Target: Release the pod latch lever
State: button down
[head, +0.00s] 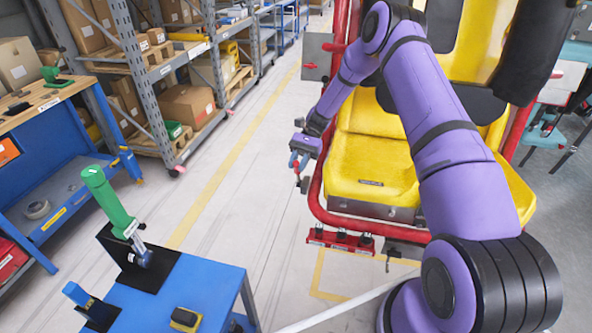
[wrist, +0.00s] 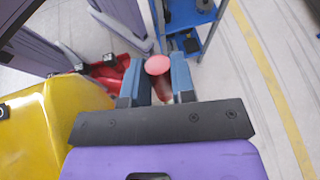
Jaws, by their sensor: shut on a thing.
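The pod is a yellow seat (head: 365,165) in a red tube frame (head: 314,190). A lever with a round red knob (wrist: 158,65) stands at the frame's left side; in the head view, small red parts of it show just under my gripper (head: 299,160). In the wrist view my gripper (wrist: 160,84) has its two blue-grey fingers on either side of the knob's shaft, shut on it. The knob's face sticks out between the fingertips. The lower end of the lever is hidden.
A blue cart (head: 185,285) with a green-handled tool (head: 108,205) stands at the lower left. A blue workbench (head: 60,150) and shelves with boxes (head: 190,103) line the left. A red bracket (head: 341,240) sits low on the pod. The floor left of the pod is clear.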

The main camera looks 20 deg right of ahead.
jog(key=shift+w+d+r+g+y, duration=0.1)
jog(key=shift+w+d+g+y, duration=0.25)
jog(key=shift+w+g+y, duration=0.1)
dwell(0.3)
jog(key=c, duration=0.9)
grip_release()
jog(key=shift+c, duration=0.2)
